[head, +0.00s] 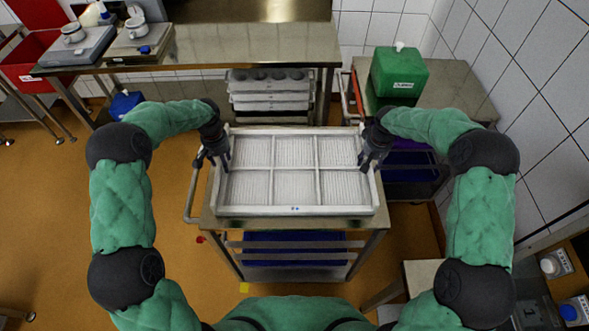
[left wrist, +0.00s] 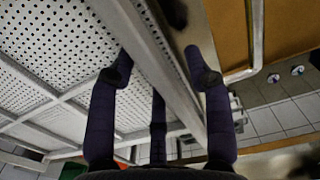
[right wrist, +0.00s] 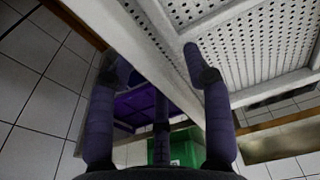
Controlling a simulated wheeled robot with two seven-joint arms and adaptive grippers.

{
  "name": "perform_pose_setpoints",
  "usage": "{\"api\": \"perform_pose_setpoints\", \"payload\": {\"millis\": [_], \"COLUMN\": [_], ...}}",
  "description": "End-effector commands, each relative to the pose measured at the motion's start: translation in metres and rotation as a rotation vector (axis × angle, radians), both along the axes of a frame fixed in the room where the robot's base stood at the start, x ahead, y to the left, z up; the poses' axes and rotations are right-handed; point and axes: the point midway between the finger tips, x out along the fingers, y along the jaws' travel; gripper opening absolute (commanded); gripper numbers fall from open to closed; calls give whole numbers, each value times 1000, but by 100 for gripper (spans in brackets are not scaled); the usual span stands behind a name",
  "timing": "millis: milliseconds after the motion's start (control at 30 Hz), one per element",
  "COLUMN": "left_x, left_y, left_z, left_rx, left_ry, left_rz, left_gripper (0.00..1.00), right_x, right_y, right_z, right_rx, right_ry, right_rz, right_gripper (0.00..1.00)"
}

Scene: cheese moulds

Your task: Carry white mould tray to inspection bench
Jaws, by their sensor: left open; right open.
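The white mould tray (head: 296,169) lies flat on a steel trolley (head: 293,223) in front of me, with six perforated sections. My left gripper (head: 222,163) is open at the tray's left rim; in the left wrist view its fingers (left wrist: 158,70) straddle the rim. My right gripper (head: 371,162) is open at the right rim; in the right wrist view its fingers (right wrist: 155,65) stand either side of the rim. I cannot tell whether any finger touches it. A steel bench (head: 250,45) stands behind to the left; no label shows whether it is the inspection bench.
Scales (head: 75,47) stand on the bench's left. Stacked white trays (head: 268,92) sit under it. A green box (head: 398,72) stands on a steel surface (head: 455,88) at back right. The trolley has a handle (head: 190,192) on its left. Orange floor is open at left.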

Motion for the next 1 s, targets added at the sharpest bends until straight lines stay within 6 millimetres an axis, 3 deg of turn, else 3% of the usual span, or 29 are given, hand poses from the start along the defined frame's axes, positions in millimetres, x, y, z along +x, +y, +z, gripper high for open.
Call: {"api": "perform_pose_setpoints", "payload": {"millis": [133,300,1000], "left_x": [0,0,2], "left_y": [0,0,1], "left_z": [0,0,11], "left_rx": [0,0,1], "left_ry": [0,0,-6], "left_rz": [0,0,1], "left_gripper": [48,0,0], "right_x": [0,0,2], "right_y": [0,0,-1], "right_z": [0,0,11], "right_rx": [0,0,-1], "right_ry": [0,0,-6], "right_rz": [0,0,-1], "right_gripper": [48,0,0]}}
